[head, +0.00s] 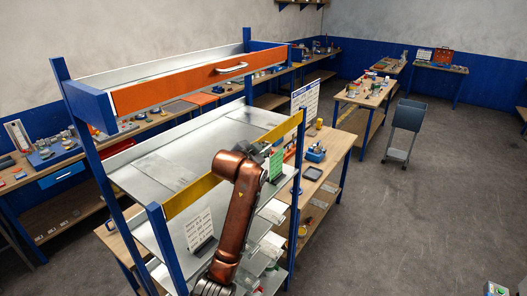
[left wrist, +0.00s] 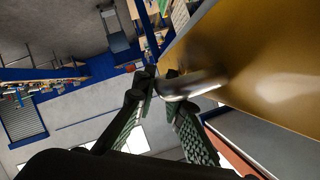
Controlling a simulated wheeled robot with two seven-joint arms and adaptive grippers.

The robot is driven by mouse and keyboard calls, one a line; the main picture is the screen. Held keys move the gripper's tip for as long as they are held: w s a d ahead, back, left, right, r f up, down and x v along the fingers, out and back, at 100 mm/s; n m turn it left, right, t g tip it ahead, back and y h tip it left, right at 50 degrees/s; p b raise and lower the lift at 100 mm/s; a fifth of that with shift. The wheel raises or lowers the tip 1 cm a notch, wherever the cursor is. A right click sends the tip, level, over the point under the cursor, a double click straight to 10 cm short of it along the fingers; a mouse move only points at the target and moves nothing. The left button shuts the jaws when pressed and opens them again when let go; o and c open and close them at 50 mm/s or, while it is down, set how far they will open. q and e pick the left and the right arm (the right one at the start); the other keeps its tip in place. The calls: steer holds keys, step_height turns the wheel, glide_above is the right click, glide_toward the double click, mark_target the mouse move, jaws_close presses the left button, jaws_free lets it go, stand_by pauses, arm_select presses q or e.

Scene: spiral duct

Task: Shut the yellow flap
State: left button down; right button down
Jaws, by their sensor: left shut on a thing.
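The yellow flap (head: 197,191) runs along the front of the blue-posted shelf rack, between its two front posts. My copper-coloured left arm covers part of it. In the left wrist view the flap (left wrist: 265,65) fills the upper right, with a silver bar handle (left wrist: 203,85) at its lower left. In the left wrist view the gripper (left wrist: 167,92) is shut on the handle. I cannot tell how far the flap stands from closed. My right gripper is not in view.
An orange flap (head: 200,80) with a pale handle sits above on the same rack. A grey metal shelf (head: 170,155) lies behind the yellow flap. A wooden workbench (head: 325,160) stands close at the right. The floor (head: 430,220) further right is clear around a grey cart (head: 405,125).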

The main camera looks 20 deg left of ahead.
arm_select(q)
steer(key=shift+a, duration=0.1)
steer(key=c, duration=2.3)
jaws_free()
steer(key=shift+o, duration=0.2)
steer(key=v, duration=1.2)
steer(key=shift+f, duration=0.15)
